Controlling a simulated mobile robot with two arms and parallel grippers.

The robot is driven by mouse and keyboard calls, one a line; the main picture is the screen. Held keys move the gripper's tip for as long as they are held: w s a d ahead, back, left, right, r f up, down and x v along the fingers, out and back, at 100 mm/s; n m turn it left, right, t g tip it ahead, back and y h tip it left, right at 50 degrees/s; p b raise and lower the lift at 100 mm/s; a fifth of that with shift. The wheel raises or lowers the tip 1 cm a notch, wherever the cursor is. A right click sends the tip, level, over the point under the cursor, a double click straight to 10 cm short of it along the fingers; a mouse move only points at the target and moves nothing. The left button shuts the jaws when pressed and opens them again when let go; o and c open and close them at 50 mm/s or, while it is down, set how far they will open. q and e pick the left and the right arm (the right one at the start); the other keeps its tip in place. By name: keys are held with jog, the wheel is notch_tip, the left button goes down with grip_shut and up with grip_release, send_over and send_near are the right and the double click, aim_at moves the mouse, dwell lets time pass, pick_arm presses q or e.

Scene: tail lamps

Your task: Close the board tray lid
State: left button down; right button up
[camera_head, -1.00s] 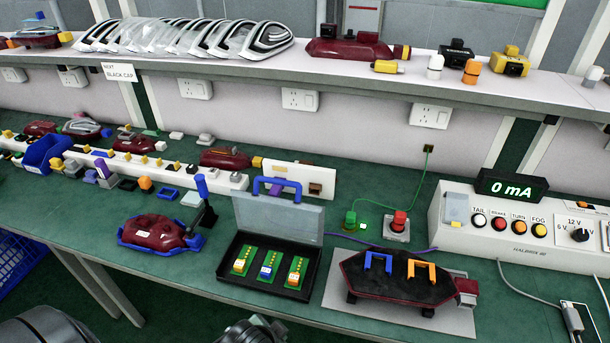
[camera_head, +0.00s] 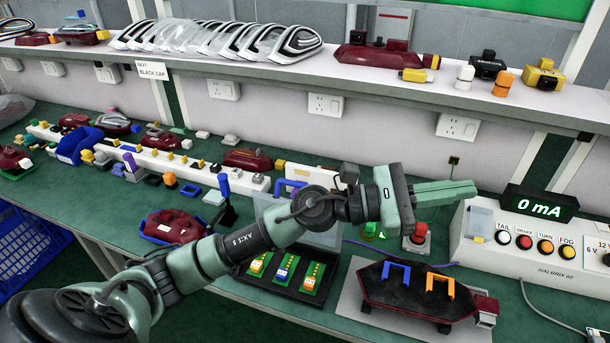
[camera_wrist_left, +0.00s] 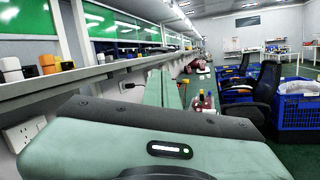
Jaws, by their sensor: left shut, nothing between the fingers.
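The black board tray (camera_head: 262,284) sits on the green bench in the head view, holding several small green boards (camera_head: 287,270). Its clear grey lid (camera_head: 318,236) stands raised at the tray's back edge, with a blue handle (camera_head: 287,187) at its top. My left arm crosses in front and hides much of the lid. My left gripper (camera_head: 474,188) is shut and empty, above the bench to the right of the lid and apart from it, pointing right. The left wrist view shows gripper or wrist housing across its lower part; the tray does not show there. My right gripper is not seen.
A dark red lamp housing on a grey mat (camera_head: 351,320) lies right of the tray. Red (camera_head: 418,236) and green buttons stand behind it. A tester box (camera_head: 500,254) reading 0 mA is at right. A shelf (camera_head: 260,72) runs above.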

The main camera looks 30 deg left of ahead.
pick_arm(q)
jog(key=w+a+f+m+g+y, duration=0.3)
jog(key=a+f+m+g+y, duration=0.2)
jog(key=a+f+m+y, duration=0.65)
jog(key=w+a+r+m+y, duration=0.1)
jog(key=a+r+m+y, duration=0.25)
jog(key=a, duration=0.75)
jog(key=w+a+r+m+y, duration=0.1)
jog(key=a+r+m+y, duration=0.2)
jog(key=a, duration=0.7)
notch_tip(320, 180, down, 10)
jog(key=p, duration=0.3)
jog(key=shift+w+a+y+p, duration=0.25)
jog(key=shift+w+y+p, duration=0.15)
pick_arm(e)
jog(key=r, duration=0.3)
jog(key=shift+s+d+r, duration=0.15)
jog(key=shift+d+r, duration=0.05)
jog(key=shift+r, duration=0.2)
pick_arm(q)
jog(key=shift+f, duration=0.1)
